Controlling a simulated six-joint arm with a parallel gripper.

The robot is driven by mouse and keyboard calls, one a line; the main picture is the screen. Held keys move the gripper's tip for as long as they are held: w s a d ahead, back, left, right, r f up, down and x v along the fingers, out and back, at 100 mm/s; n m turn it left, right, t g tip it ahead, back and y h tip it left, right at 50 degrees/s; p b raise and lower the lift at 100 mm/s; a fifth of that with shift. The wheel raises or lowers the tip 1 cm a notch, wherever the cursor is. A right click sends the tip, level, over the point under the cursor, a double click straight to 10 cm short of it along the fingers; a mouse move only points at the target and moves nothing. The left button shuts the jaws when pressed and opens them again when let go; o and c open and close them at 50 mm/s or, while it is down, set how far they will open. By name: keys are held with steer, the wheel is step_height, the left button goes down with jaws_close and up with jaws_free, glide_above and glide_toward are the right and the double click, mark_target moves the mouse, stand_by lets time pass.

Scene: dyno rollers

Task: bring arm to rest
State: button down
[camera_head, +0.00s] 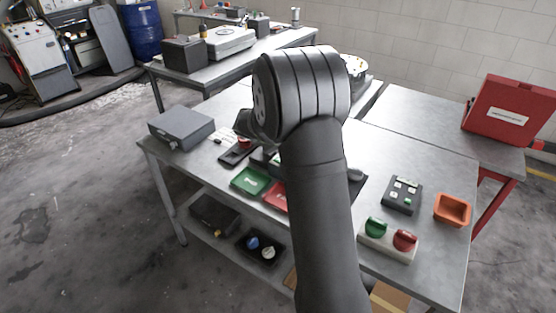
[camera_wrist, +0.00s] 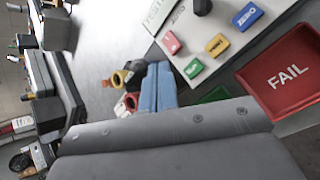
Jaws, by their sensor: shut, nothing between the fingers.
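My arm rises through the middle of the head view, its upper joint above the workbench (camera_head: 220,155). My gripper is hidden behind the arm there. In the wrist view two blue fingers of my gripper (camera_wrist: 159,82) lie side by side, shut with nothing held. A grey body, probably mine, fills the bottom of that view. Beyond the fingers is a light panel (camera_wrist: 188,38) with coloured buttons, one marked ZERO, and a black knob. A red tray marked FAIL (camera_wrist: 260,92) lies at right.
A green tray (camera_head: 250,181), grey box (camera_head: 181,128), dark button box (camera_head: 402,194), orange bin (camera_head: 453,209) and a white box with green and red knobs (camera_head: 372,242) stand on the bench. A red case (camera_head: 512,112) stands at right.

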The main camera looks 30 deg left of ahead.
steer(key=shift+f, duration=0.15)
steer(key=shift+f, duration=0.6)
step_height(320, 180, up, 5)
steer(key=shift+d+r, duration=0.1)
stand_by(0.3)
